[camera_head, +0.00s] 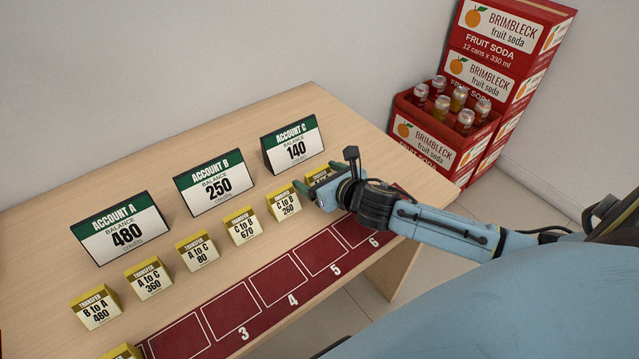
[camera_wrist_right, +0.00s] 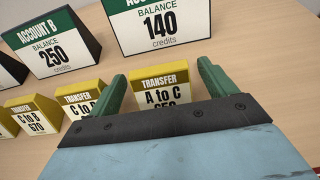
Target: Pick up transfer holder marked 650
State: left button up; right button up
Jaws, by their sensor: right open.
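The transfer holder marked A to C (camera_wrist_right: 163,95), whose lower number reads as 650 though its bottom edge is cut off, is a yellow block with a white face. In the right wrist view it stands between the two green fingers of my right gripper (camera_wrist_right: 160,82). In the head view the same holder (camera_head: 317,173) is at the right end of the holder row, mostly hidden by my right gripper (camera_head: 319,184). That gripper is open, with a finger to each side of the holder. My left gripper is not in view.
The C to B 260 holder (camera_head: 284,203) stands just left, with several more yellow holders beyond it. Account signs, including Account C 140 (camera_head: 292,146), stand behind. A red mat with numbered slots (camera_head: 325,252) lies in front. Soda crates (camera_head: 440,135) stand beyond the counter's right end.

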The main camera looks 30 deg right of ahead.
jog(key=shift+x, duration=0.95)
jog(key=c, duration=1.1)
jog(key=shift+r, duration=0.1)
